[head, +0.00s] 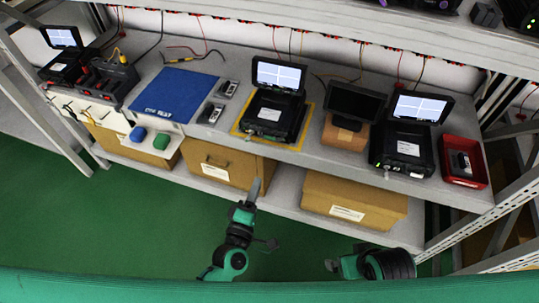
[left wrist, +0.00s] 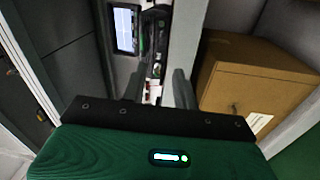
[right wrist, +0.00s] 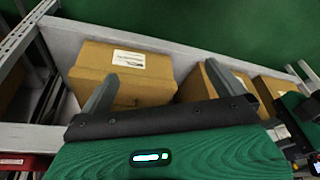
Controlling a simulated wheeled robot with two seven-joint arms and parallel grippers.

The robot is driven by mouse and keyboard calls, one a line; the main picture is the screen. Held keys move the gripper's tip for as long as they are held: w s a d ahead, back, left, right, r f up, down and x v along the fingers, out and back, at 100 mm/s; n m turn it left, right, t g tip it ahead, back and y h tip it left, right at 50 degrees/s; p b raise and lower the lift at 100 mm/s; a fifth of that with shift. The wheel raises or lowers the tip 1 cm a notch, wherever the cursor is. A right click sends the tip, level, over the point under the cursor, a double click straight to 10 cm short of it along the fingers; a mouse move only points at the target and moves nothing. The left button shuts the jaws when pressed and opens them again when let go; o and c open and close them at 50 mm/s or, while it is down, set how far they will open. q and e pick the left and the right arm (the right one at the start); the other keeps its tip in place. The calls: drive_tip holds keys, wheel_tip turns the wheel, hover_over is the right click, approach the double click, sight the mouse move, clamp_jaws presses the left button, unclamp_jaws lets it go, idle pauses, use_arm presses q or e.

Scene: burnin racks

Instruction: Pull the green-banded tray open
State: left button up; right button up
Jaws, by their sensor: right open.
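At the left, white drawer-like fronts (head: 100,115) sit under the bench edge. A small green piece (head: 161,141) and a blue piece (head: 137,133) show beside them; whether either belongs to a tray I cannot tell. My left gripper (head: 255,190) is in front of the lower shelf, to the right of these pieces. In the left wrist view its fingers (left wrist: 158,90) stand apart with nothing between them. My right gripper (right wrist: 165,90) is open and empty, its fingers wide apart, with cardboard boxes beyond it.
The bench carries a blue mat (head: 175,92), black testers with lit screens (head: 270,118), a dark monitor (head: 355,102) and a red bin (head: 463,162). Cardboard boxes (head: 352,200) sit on the lower shelf. Metal rack posts stand at both ends. Green floor in front is clear.

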use_arm(q)
drive_tip(key=shift+n+t, duration=0.4)
drive_tip(key=shift+n, duration=0.3)
drive_tip(key=x, duration=0.4)
drive_tip(key=r+x, duration=0.1)
drive_tip(key=x, duration=0.4)
drive_tip(key=r+x, duration=0.1)
drive_tip(key=x, duration=0.4)
drive_tip(key=shift+s+r, duration=0.2)
use_arm(e)
drive_tip(key=shift+v, duration=1.05)
drive_tip(key=shift+s, duration=0.15)
use_arm(q)
clamp_jaws()
